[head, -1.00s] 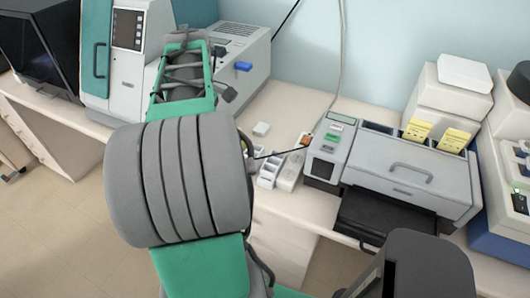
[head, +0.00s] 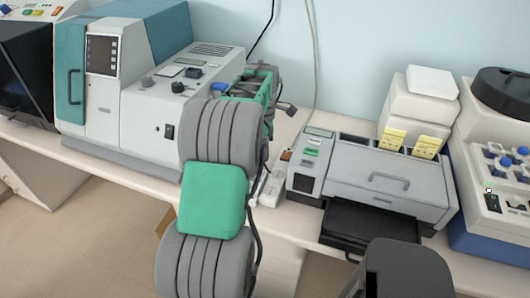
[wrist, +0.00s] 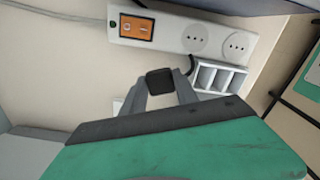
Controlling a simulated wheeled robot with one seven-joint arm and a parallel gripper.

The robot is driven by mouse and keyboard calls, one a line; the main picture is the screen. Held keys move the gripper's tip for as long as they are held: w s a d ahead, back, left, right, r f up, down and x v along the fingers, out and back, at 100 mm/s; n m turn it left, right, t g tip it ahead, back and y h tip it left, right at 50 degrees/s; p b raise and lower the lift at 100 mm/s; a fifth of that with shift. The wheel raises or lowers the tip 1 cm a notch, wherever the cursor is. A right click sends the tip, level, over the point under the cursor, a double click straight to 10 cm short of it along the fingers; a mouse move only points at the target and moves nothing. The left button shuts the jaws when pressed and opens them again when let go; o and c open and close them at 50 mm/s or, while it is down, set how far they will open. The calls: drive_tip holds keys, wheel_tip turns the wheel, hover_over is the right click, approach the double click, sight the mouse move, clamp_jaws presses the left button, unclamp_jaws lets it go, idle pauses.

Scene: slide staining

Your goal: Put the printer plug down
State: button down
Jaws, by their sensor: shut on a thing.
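The black printer plug (wrist: 160,79) is held between the fingertips of my gripper (wrist: 160,88) in the wrist view. My gripper is shut on it. Behind the plug is a white power strip (wrist: 170,30) with an orange switch (wrist: 136,27) and two round sockets; the plug appears below the strip and apart from its sockets. In the head view my arm hides the plug and most of the strip. The grey printer (head: 385,180) stands on the bench just right of my arm.
A white compartment tray (wrist: 215,76) lies beside the strip, right of the plug. A large grey and teal machine (head: 140,100) stands left of my arm. White boxes (head: 418,105) stand behind the printer. Bare bench shows left of the plug in the wrist view.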

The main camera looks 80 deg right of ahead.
sight(265, 166)
drive_tip(key=f, duration=0.2)
drive_tip(key=d+f, duration=0.1)
drive_tip(key=f, duration=0.1)
drive_tip(key=shift+d+f+p, duration=0.1)
drive_tip(key=shift+f+p, duration=0.1)
drive_tip(key=shift+p, duration=0.1)
drive_tip(key=shift+f+b, duration=0.35)
drive_tip(key=shift+f, duration=0.2)
drive_tip(key=c, duration=0.9)
unclamp_jaws()
drive_tip(key=shift+c, duration=0.2)
